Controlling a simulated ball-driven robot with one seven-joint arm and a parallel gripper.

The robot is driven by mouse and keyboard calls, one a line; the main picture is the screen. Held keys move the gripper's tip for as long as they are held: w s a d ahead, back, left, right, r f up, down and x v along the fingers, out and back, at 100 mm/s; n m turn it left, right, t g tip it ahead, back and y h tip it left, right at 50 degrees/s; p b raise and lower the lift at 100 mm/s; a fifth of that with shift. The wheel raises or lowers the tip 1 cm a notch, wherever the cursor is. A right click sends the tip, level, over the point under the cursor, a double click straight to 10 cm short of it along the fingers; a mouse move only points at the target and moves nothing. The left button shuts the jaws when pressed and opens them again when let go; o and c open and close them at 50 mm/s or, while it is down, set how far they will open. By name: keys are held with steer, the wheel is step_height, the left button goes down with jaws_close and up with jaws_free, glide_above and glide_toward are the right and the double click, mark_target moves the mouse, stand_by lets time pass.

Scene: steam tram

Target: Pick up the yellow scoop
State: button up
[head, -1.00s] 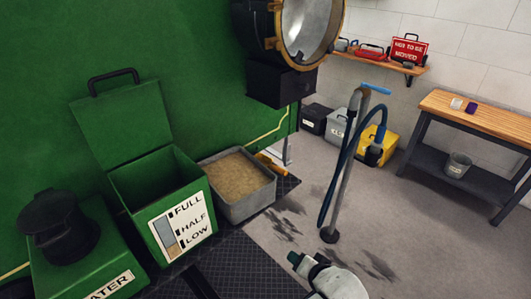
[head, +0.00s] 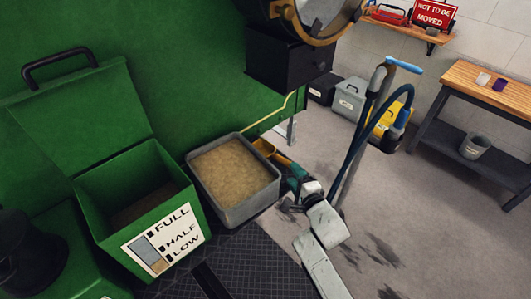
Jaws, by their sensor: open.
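The yellow scoop (head: 263,147) is small and partly hidden in the head view. It lies just beyond the right rim of the grey sand bin (head: 237,213), beside the green tram side. My gripper (head: 284,166) reaches in from the lower right, close to the scoop's near end, with its jaws open. The gripper and the bin corner cover part of the scoop. I cannot tell whether the jaws are touching it or around it.
An open green box (head: 135,185) with a level label stands left of the bin. A lamp (head: 315,20) on a dark box (head: 290,62) overhangs the scoop. A pump with a blue hose (head: 370,120) stands close right of my arm.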

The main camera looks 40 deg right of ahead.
mark_target(273, 157)
steer(key=b+x, duration=0.1)
steer(key=x, duration=0.3)
steer(key=shift+w+d+f, duration=0.15)
steer(key=shift+w+d, duration=0.05)
steer(key=shift+d, duration=0.1)
steer(key=shift+w+d, duration=0.1)
steer(key=shift+w, duration=0.25)
jaws_close()
